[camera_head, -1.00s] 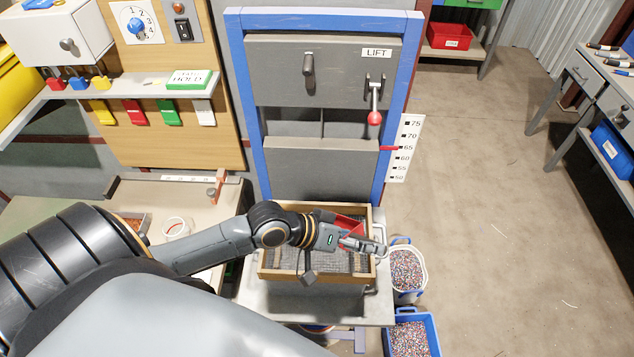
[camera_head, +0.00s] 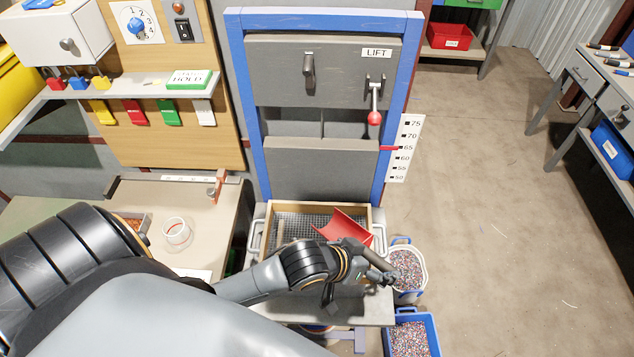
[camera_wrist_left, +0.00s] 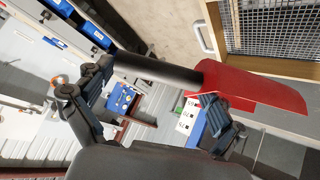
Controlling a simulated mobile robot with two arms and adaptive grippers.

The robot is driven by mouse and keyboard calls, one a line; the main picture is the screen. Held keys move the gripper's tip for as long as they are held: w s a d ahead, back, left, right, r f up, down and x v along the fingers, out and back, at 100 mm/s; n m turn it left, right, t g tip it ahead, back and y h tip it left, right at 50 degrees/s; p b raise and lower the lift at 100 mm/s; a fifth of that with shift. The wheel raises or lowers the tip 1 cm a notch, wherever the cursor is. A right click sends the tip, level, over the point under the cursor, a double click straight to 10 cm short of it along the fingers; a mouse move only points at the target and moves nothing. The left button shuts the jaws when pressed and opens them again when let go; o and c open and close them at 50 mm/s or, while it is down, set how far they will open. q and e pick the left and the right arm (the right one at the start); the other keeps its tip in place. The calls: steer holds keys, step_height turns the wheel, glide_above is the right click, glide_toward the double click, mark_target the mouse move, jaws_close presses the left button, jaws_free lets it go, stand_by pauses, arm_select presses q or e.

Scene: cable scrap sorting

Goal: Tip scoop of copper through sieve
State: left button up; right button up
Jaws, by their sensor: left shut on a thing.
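The red scoop (camera_head: 345,227) is tilted over the right part of the sieve (camera_head: 318,206), a wooden frame with wire mesh. I see no copper in the visible part of the scoop, and none I can make out on the mesh. My left gripper (camera_head: 378,272) is shut on the scoop's dark handle, at the sieve's front right corner. In the left wrist view the gripper (camera_wrist_left: 157,80) has a finger on each side of the handle, the red scoop (camera_wrist_left: 250,88) lies beyond, and the sieve's frame (camera_wrist_left: 217,35) is at top right. My right gripper is not in view.
A blue-framed lift panel (camera_head: 320,175) stands behind the sieve. A white bucket (camera_head: 406,272) and a blue bin (camera_head: 410,337), both holding mixed granules, are at the right. A white cup (camera_head: 177,232) is on the left bench.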

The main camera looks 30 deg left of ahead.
arm_select(q)
steer(key=shift+d, duration=0.15)
steer(key=shift+r, duration=0.1)
steer(key=shift+r, duration=1.4)
